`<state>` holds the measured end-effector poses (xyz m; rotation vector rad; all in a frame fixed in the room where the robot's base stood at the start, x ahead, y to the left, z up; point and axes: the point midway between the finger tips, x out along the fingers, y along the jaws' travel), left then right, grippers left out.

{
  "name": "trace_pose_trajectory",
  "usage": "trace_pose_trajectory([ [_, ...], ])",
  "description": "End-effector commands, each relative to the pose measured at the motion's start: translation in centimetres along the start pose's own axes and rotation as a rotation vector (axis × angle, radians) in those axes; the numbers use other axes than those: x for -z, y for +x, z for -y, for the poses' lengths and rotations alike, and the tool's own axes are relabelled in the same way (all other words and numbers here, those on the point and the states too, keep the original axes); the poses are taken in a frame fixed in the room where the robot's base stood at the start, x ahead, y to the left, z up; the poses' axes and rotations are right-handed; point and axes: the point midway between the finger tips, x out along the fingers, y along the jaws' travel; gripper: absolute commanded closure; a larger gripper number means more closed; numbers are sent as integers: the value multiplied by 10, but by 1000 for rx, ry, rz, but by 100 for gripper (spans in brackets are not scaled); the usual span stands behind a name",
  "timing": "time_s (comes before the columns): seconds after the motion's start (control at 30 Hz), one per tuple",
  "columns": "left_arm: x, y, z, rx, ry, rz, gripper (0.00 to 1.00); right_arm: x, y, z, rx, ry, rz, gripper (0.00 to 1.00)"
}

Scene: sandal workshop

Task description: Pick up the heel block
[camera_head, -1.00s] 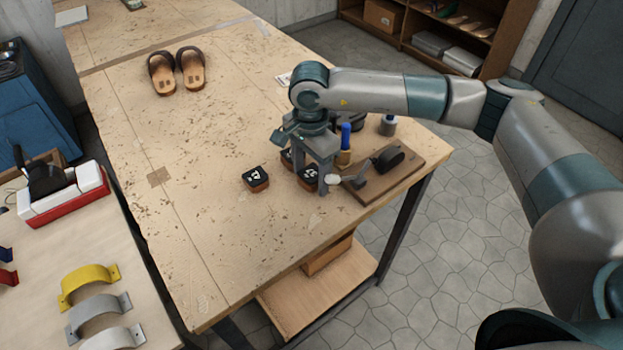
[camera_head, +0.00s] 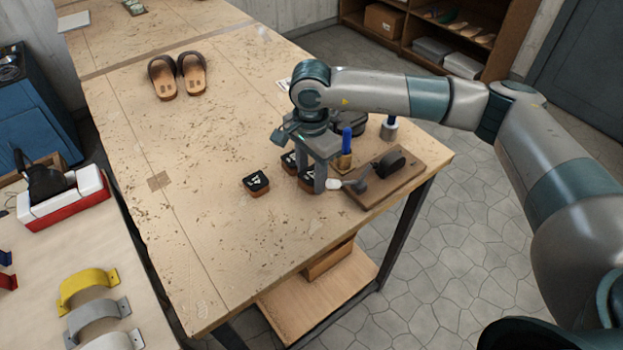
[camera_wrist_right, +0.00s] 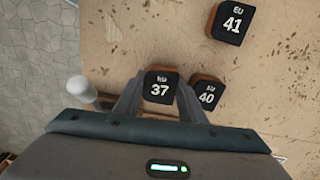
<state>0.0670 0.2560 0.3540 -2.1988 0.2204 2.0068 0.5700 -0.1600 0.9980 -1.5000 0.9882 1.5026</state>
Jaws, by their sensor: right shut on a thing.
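Three dark-topped heel blocks with brown lower parts are on the worn wooden table (camera_head: 215,235). My right gripper (camera_head: 312,181), seen also in the right wrist view (camera_wrist_right: 160,96), points down and is shut on the block marked 37 (camera_wrist_right: 160,84). Its fingers partly hide this block (camera_head: 304,184) in the head view. Whether it touches the table I cannot tell. The block marked 40 (camera_wrist_right: 207,94) sits close beside the right finger in the wrist view, also seen in the head view (camera_head: 288,161). The block marked 41 (camera_head: 256,181) stands apart, to the left. My left gripper is out of view.
A wooden board with a dark roller-like tool (camera_head: 389,162) lies right of the gripper. A blue-handled tool (camera_head: 346,143) and a small container (camera_head: 389,128) stand behind. Sandals (camera_head: 178,75) lie at the back left. The table's front left is clear.

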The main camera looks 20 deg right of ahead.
Motion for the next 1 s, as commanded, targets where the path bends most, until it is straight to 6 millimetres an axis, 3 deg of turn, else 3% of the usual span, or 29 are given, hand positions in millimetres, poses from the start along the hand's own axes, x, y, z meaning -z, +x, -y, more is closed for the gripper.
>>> trace_pose_trajectory([
  [0.53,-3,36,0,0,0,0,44,0,-78,1,3,-1,-2,85],
  [0.7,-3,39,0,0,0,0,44,0,-89,0,0,-1,-2,85],
  [1.0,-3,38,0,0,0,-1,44,0,-90,0,0,-1,-1,85],
])
